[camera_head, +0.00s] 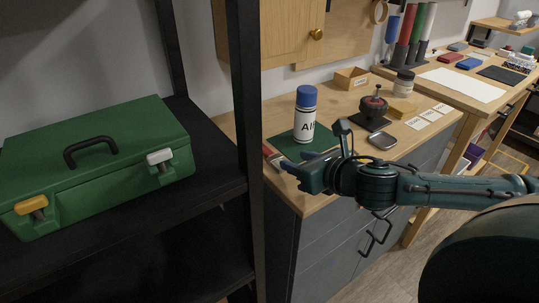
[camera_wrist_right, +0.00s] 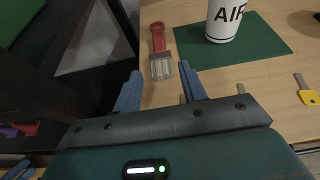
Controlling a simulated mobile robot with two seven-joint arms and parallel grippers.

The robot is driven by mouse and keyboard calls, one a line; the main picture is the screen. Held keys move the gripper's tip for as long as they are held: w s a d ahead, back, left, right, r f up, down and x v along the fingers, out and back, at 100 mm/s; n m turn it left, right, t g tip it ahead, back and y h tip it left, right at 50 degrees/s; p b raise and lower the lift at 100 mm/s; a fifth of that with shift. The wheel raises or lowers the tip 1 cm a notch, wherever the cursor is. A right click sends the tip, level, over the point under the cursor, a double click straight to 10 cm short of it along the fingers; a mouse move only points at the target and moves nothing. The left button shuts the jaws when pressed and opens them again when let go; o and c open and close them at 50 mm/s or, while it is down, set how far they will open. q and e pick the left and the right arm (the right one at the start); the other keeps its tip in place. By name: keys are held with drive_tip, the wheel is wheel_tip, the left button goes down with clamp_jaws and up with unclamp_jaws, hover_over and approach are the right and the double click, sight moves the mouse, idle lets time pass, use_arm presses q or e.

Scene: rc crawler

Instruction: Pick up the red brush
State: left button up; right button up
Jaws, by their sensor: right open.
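The red brush (camera_wrist_right: 158,37) lies on the wooden workbench in the right wrist view, its red handle pointing away and its pale bristles toward me. In the head view my right gripper (camera_head: 300,166) hovers over the bench's front left corner. My left gripper is not in view.
A white can with a blue cap (camera_head: 305,115) stands on a green mat (camera_wrist_right: 268,40) right of the brush. A black shelf post (camera_head: 246,130) rises just left of the bench; a green toolbox (camera_head: 110,130) sits on the shelf.

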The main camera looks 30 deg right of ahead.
sight(272, 155)
drive_tip(key=x, duration=0.9)
drive_tip(key=shift+w+a+f, duration=0.1)
drive_tip(key=shift+a+f, duration=0.05)
drive_tip(key=shift+f, duration=0.15)
drive_tip(key=shift+c, duration=0.4)
drive_tip(key=c, duration=0.5)
drive_tip(key=shift+c, duration=0.2)
wheel_tip(272, 155, up, 10)
drive_tip(key=p, duration=0.2)
